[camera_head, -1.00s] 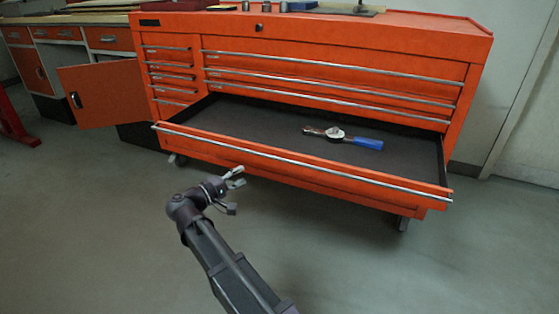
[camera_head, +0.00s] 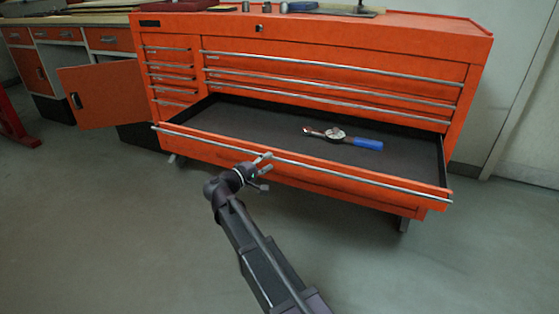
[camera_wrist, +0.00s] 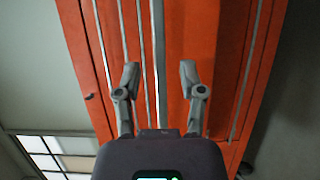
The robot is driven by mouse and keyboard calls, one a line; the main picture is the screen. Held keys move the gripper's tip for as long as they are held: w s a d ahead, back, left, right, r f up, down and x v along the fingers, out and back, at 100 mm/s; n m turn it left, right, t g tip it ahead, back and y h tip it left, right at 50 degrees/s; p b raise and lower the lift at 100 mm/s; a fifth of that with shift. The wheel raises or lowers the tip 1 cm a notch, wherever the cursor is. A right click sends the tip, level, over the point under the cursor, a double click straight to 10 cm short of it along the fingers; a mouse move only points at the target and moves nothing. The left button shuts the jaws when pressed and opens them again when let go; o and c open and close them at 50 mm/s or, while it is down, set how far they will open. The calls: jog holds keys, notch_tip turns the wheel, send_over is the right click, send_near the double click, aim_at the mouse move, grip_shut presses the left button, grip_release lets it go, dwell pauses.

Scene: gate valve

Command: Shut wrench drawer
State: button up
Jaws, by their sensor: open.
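The wrench drawer (camera_head: 300,160) is the wide lower drawer of an orange tool cabinet, and it stands pulled far out. Its long metal handle bar (camera_head: 350,178) runs along the front edge. A wrench with a blue grip (camera_head: 366,143) lies on the dark drawer floor, right of the middle. My gripper (camera_head: 265,170) is open and empty, at the drawer front left of its middle. In the wrist view the gripper (camera_wrist: 158,80) has its fingers apart, with orange fronts and metal bars beyond. I cannot tell whether it touches the drawer.
The cabinet's upper drawers (camera_head: 330,75) are shut. A workbench with an open orange door (camera_head: 100,95) stands at the left. The grey floor in front of the cabinet is clear. Small items and a dark red box (camera_head: 180,5) are on top.

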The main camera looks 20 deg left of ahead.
jog(key=shift+x, duration=1.45)
grip_shut()
